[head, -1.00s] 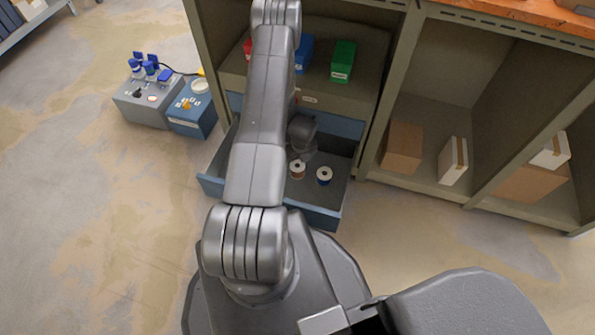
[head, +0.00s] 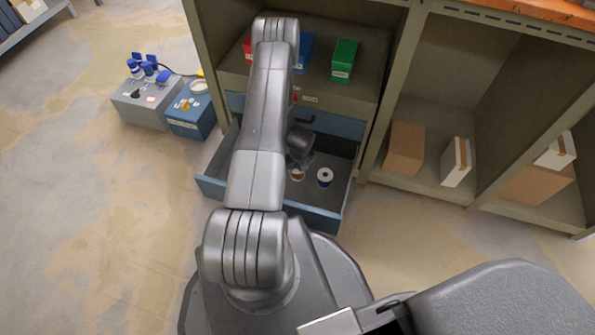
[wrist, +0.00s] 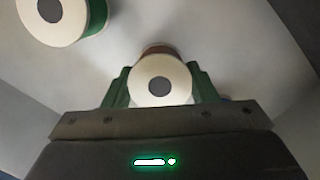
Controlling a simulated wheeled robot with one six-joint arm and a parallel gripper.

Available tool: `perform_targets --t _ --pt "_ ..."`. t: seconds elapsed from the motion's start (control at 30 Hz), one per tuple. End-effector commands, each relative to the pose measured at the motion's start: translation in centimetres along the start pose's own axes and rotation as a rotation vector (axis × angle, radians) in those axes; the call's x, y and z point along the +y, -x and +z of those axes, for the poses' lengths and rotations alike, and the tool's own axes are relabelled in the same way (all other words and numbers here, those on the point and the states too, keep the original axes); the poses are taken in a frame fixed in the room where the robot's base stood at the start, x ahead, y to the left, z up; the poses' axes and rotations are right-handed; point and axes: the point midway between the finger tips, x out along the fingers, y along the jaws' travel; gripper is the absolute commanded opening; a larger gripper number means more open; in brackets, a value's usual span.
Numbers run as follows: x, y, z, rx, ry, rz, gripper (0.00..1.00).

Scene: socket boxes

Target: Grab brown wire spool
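The brown wire spool (wrist: 160,80) has a pale round top with a dark centre hole; a strip of brown shows behind its top in the wrist view. It stands in the open drawer in the head view (head: 297,175), partly covered by my gripper (head: 299,164). My gripper's green fingers (wrist: 160,88) are spread, one on each side of this spool. Whether they touch it cannot be told. A green spool (wrist: 72,18) stands at the upper left of the wrist view.
The blue drawer (head: 208,187) has walls all round the spools. A shelf above holds a green box (head: 344,60) and blue and red boxes. Cardboard boxes (head: 404,148) sit in the right cabinet. A grey box and a blue box (head: 190,112) stand on the floor at left.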

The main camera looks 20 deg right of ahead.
Motion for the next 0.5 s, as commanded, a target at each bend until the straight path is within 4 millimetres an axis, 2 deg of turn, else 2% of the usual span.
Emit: perform_targets --t 0.03,0.1,0.37,0.5 --pt "0.0 0.0 0.0 0.000 0.000 0.000 0.33" --pt "0.0 0.0 0.0 0.000 0.000 0.000 0.24" --pt "0.0 0.2 0.1 0.000 0.000 0.000 0.24" --pt "0.0 1.2 0.2 -0.001 0.000 -0.001 0.24"
